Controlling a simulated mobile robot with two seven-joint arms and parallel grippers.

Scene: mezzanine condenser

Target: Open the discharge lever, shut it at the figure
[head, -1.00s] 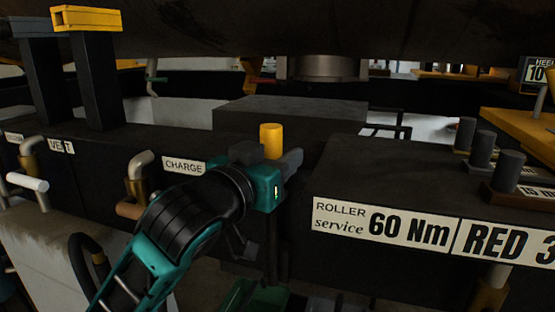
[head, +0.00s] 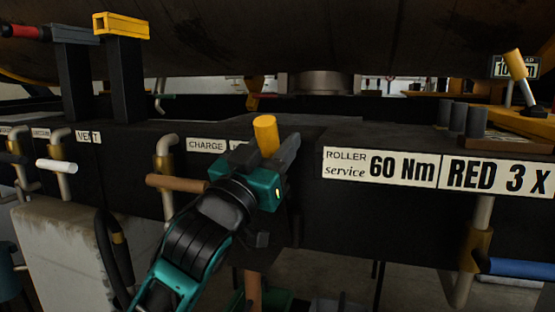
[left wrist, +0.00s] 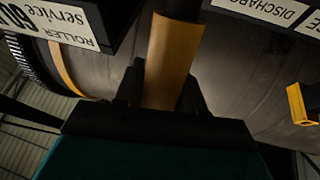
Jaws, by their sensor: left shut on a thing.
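My left gripper (head: 268,152) is shut on a yellow-orange handle (head: 265,134), whose top sticks up above the fingers and leans a little left. In the left wrist view the handle (left wrist: 168,60) stands between the two dark fingers. A partly cut label there, reading "DISCHAR..." (left wrist: 250,8), is upside down beside the handle. The gripper hides the lower lever and most of the label behind it in the head view. A small number display (head: 502,68) shows at the far right, partly covered by a yellow post; its figure cannot be read fully. My right gripper is not in view.
Left of the gripper are a brown-handled valve (head: 178,183) under the CHARGE label (head: 205,145) and a white-handled one (head: 57,166). A blue handle (head: 520,267) is at right. The dark beam with the ROLLER label (head: 345,163) is close to the gripper's right.

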